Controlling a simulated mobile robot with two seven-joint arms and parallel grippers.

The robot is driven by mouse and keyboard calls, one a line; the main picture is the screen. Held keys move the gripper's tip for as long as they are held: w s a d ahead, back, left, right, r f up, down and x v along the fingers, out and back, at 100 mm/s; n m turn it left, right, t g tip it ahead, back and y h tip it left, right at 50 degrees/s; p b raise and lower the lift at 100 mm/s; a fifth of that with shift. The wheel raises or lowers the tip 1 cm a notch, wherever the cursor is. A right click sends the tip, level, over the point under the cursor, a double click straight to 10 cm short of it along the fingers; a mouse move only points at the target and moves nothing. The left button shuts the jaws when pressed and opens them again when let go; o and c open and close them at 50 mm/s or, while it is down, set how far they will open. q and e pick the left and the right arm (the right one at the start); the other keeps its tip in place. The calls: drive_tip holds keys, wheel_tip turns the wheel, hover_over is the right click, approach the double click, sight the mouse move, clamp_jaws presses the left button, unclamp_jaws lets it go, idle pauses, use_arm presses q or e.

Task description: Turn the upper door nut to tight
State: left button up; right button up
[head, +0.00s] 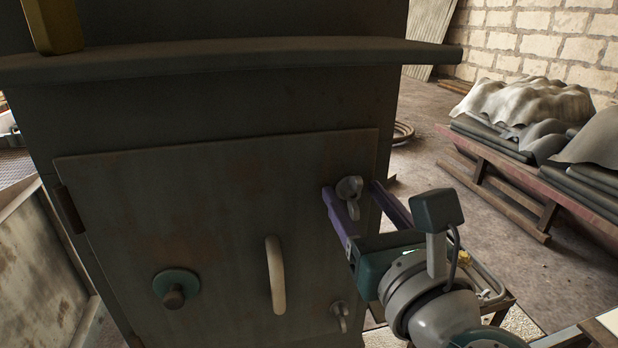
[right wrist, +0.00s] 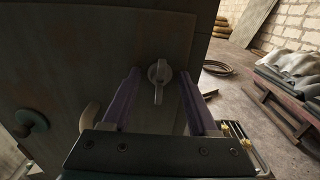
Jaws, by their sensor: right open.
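The upper door nut (head: 349,188) is a light grey wing-shaped nut near the upper right corner of the metal door (head: 215,200). In the right wrist view the nut (right wrist: 159,73) shows with one lever pointing down. My right gripper (head: 352,188) is open, with a purple finger on each side of the nut. In the right wrist view the fingers (right wrist: 158,78) stand apart, with a gap to the nut on both sides. A lower door nut (head: 340,316) sits near the door's lower right. My left gripper is not in view.
A curved pale handle (head: 275,275) and a round teal-and-brown knob (head: 174,288) stand out from the door. A ledge (head: 230,58) juts out above it. A pallet with covered sheets (head: 540,125) stands at the right. The floor between is mostly clear.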

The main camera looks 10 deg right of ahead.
drive_tip(key=shift+c, duration=0.2)
clamp_jaws()
